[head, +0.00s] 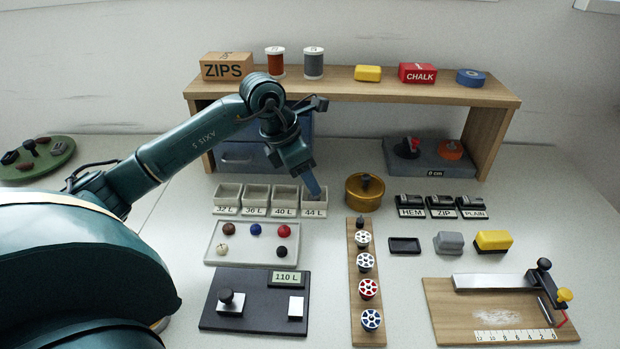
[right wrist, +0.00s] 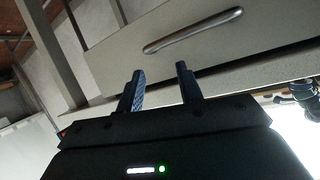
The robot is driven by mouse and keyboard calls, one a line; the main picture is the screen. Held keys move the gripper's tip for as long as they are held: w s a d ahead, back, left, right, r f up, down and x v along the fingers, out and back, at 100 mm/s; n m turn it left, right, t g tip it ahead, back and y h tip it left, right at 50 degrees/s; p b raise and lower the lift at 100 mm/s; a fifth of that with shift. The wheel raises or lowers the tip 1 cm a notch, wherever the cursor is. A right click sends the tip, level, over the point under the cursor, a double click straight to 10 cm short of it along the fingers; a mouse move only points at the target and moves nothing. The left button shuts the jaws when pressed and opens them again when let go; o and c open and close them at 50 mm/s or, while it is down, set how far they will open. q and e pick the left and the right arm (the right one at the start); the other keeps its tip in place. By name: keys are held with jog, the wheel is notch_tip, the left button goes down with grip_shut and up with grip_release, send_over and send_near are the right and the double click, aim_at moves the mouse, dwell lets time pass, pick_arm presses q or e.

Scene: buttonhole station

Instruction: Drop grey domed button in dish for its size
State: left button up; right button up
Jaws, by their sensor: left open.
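Four small grey dishes stand in a row, labelled 32 L (head: 226,211), 36 L (head: 255,211), 40 L (head: 285,212) and 44 L (head: 314,212). My left gripper (head: 313,190) is open, pointing down at the 44 L dish, with a blue finger over its back part. I cannot make out a grey domed button in the dishes or between the fingers; the gripper covers part of the 44 L dish. My right gripper (right wrist: 160,88) shows in the right wrist view, with its fingers apart and nothing between them.
A pale tray (head: 212,256) holds several coloured buttons. A black gauge (head: 262,317) has a display reading about 110 L. A brass tin (head: 380,188) stands right of the dishes. A wooden shelf (head: 400,92) spans behind. A drawer handle (right wrist: 195,30) faces my right gripper.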

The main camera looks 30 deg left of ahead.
pick_arm(q)
jog(key=v, duration=0.9)
jog(key=shift+a+r, duration=0.2)
jog(key=shift+r, duration=0.2)
jog(key=shift+r+p, duration=0.1)
jog(key=shift+p, duration=0.25)
